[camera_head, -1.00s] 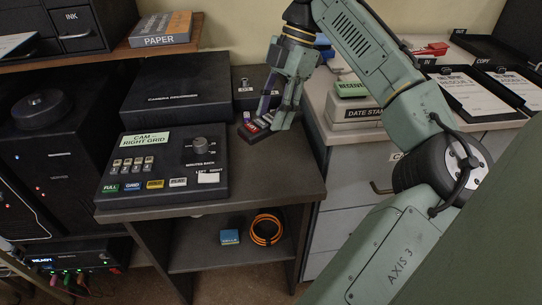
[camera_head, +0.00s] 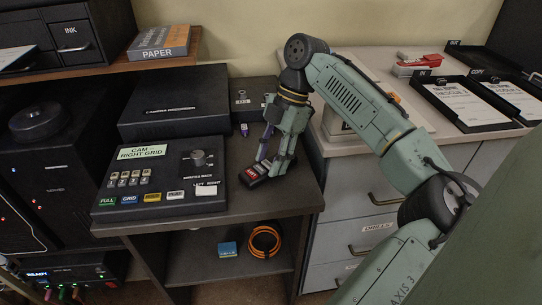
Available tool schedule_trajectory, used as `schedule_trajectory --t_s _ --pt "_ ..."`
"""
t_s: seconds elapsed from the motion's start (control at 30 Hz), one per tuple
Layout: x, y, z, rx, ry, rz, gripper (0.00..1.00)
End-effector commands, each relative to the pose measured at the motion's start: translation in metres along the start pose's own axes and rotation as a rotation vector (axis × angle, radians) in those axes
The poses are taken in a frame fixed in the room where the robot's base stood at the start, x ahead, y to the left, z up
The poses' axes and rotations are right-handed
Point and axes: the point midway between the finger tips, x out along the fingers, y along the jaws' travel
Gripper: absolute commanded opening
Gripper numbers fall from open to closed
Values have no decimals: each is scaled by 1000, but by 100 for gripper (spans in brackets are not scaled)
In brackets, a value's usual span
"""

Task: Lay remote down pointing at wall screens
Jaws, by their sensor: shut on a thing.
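A small dark remote (camera_head: 252,177) with a red and white patch at its near end is at the right part of the dark console desk (camera_head: 300,196). My gripper (camera_head: 272,166) is above it, fingers pointing down, shut on the remote. The remote's patched end faces the lower left of the picture; its far end is partly hidden by the fingers. It is low over the desk top; I cannot tell whether it touches. The wall screens are not in view.
A camera control panel (camera_head: 160,182) stands just left of the remote, with a black recorder box (camera_head: 175,105) behind it. A small dark box (camera_head: 250,97) stands at the back. A cabinet with paper trays (camera_head: 470,105) is at the right. Bare desk lies in front of the remote.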

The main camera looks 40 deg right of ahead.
Motion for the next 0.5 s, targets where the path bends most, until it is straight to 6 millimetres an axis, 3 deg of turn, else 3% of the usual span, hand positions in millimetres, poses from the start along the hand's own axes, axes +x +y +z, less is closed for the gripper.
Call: schedule_trajectory --t_s 0.3,0.5 --pt "0 0 0 0 0 0 60" --pt "0 0 0 0 0 0 61"
